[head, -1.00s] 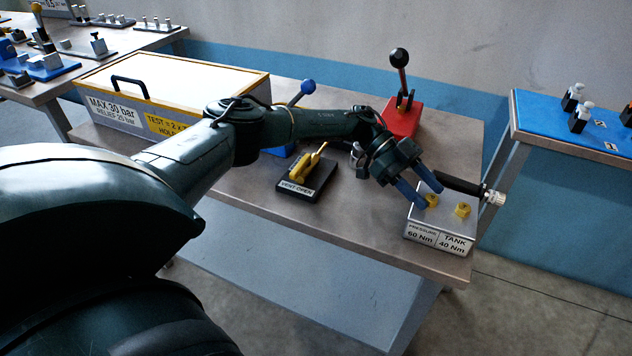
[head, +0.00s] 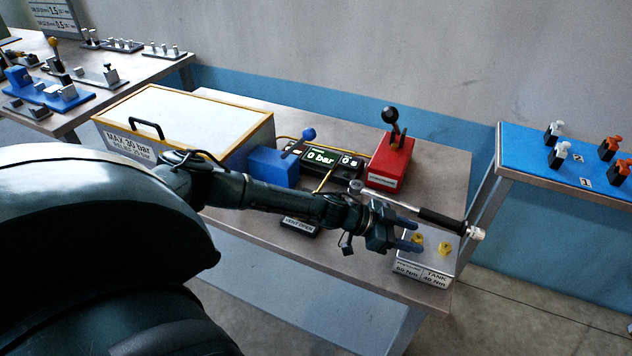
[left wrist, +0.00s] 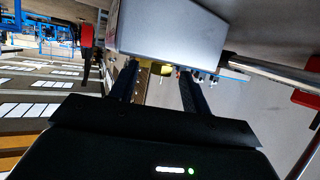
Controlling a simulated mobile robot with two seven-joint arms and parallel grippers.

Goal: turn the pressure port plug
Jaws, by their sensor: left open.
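The metal port block (head: 428,267) stands at the right front of the workbench, labelled PRESSURE and TANK on its front. The yellow pressure plug (head: 417,238) is on its top at the left, and the yellow tank plug (head: 445,249) is to its right. My left gripper (head: 409,235) is open, lying nearly level at the pressure plug, with its fingertips on either side of it in the picture. In the left wrist view the two fingers are apart, with yellow (left wrist: 147,68) between them and the block (left wrist: 170,28) above. Contact cannot be told. My right gripper is not in view.
A wrench with a black grip (head: 440,219) lies just behind the block. A red lever box (head: 388,164), a 0 bar display (head: 320,157), a blue lever box (head: 272,168) and the VENT OPEN plate (head: 299,224) stand nearby. A blue-topped table (head: 530,150) is at right.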

